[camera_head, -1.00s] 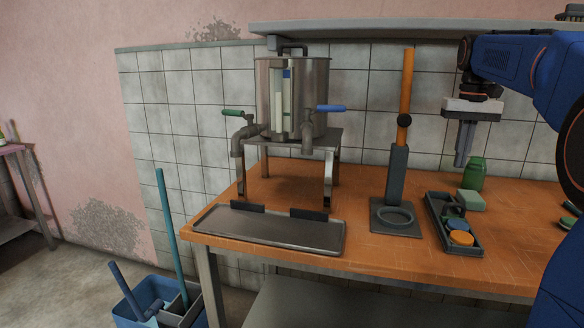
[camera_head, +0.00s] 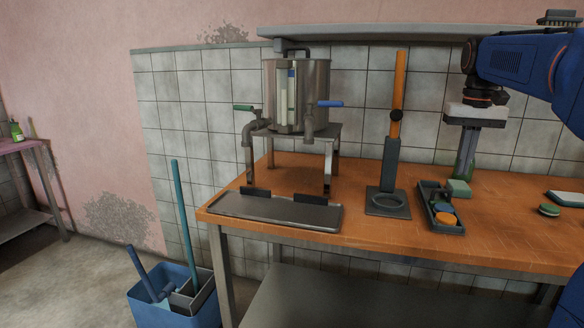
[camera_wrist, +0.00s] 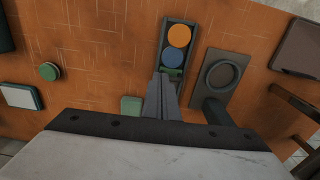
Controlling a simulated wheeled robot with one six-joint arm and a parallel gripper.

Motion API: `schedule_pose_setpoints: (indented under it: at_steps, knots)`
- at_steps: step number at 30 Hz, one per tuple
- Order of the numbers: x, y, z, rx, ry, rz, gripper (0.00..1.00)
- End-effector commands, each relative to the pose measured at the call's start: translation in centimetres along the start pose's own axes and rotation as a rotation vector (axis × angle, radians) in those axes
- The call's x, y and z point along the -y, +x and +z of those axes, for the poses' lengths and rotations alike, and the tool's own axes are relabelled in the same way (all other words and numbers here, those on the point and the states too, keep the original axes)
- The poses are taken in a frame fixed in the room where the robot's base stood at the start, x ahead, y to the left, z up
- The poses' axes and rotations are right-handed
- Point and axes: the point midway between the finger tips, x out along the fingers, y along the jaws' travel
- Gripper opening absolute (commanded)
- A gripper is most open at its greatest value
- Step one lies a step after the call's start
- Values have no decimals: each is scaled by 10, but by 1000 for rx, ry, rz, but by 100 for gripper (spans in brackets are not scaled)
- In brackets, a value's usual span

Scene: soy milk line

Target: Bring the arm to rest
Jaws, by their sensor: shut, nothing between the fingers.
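My gripper (camera_head: 465,163) hangs from my blue arm at the right of the head view, fingers pointing down above the back of the orange bench. In the wrist view my gripper (camera_wrist: 160,84) shows its fingers closed together with nothing between them. Below it lies a dark tray (camera_wrist: 164,36) with an orange lid and a blue lid in it. A green block (camera_head: 459,188) is beside the tray.
A steel tank (camera_head: 326,97) with two taps stands on a frame at the back left, above a drip tray (camera_head: 275,209). An orange-handled stand (camera_head: 393,160) rises left of my gripper. A shelf (camera_head: 380,31) runs overhead. A blue bucket (camera_head: 180,308) stands on the floor.

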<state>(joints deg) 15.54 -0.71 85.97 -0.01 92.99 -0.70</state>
Motion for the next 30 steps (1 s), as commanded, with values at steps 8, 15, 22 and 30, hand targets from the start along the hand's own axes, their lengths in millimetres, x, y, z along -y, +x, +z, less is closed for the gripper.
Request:
schedule_pose_setpoints:
  at_steps: [8, 15, 22, 30]
  knots:
    - [16, 11, 38, -42, -30, -1, 0]
    - [36, 38, 97, -108, -76, -5, 0]
    - [51, 77, 162, -183, -126, -14, 0]
    - [61, 137, 236, -268, -184, -29, 0]
